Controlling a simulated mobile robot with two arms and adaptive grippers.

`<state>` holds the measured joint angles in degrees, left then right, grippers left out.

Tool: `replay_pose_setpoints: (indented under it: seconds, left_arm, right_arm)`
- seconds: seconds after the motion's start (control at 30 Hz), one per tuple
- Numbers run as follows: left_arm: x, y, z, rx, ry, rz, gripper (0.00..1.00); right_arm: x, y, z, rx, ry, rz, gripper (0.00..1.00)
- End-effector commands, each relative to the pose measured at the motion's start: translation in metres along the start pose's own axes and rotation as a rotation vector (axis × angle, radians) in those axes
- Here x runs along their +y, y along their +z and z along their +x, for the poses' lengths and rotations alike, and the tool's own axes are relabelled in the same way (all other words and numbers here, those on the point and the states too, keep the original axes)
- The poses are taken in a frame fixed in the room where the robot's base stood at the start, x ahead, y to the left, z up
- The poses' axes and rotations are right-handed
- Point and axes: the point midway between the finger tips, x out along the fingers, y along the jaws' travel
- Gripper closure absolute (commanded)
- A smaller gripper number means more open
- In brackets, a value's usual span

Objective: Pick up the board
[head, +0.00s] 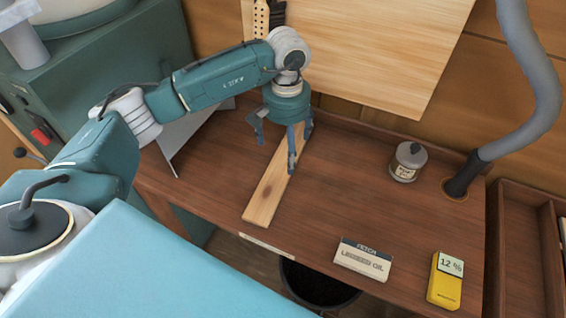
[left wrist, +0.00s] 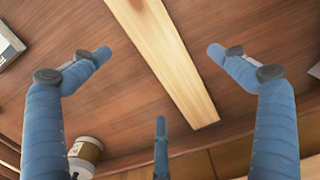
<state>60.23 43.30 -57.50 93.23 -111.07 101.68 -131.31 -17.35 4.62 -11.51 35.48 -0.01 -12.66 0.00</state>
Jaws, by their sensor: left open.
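The board (head: 266,200) is a long, narrow, pale wooden plank lying flat on the brown bench top (head: 340,200). My left gripper (head: 277,150) points down over the board's far half, its blue fingers spread, with nothing held between them. In the left wrist view, the board (left wrist: 165,60) runs diagonally between the two upper fingers of the gripper (left wrist: 158,54), and the third finger shows below. Fingers hide part of the board in the head view. I cannot tell whether any finger touches it. My right gripper is not in view.
A grey hose (head: 535,60) enters the bench at right. A dark bin (head: 318,284) is below the front edge.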

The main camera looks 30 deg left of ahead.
Motion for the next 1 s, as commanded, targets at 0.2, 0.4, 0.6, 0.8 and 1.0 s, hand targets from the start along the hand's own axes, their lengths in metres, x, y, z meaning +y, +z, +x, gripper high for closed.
replay_pose_setpoints:
  seconds: [0.2, 0.4, 0.6, 0.8, 1.0]
  left_arm:
    - [0.001, 0.001, 0.018, -0.001, 0.002, 0.0, 0.03]
    - [0.002, 0.005, 0.043, -0.005, 0.002, -0.001, 0.03]
    - [0.002, 0.004, 0.066, -0.002, 0.004, 0.0, 0.03]
    - [0.002, 0.003, 0.069, 0.001, 0.004, 0.0, 0.03]
    - [0.002, 0.003, 0.068, 0.001, 0.004, 0.0, 0.35]
  right_arm:
    - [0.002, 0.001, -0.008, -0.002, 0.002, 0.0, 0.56]
    - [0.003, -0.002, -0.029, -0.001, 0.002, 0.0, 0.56]
    - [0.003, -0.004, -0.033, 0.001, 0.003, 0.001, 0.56]
    - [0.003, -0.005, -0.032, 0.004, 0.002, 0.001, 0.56]
    - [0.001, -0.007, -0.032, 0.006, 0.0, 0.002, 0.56]
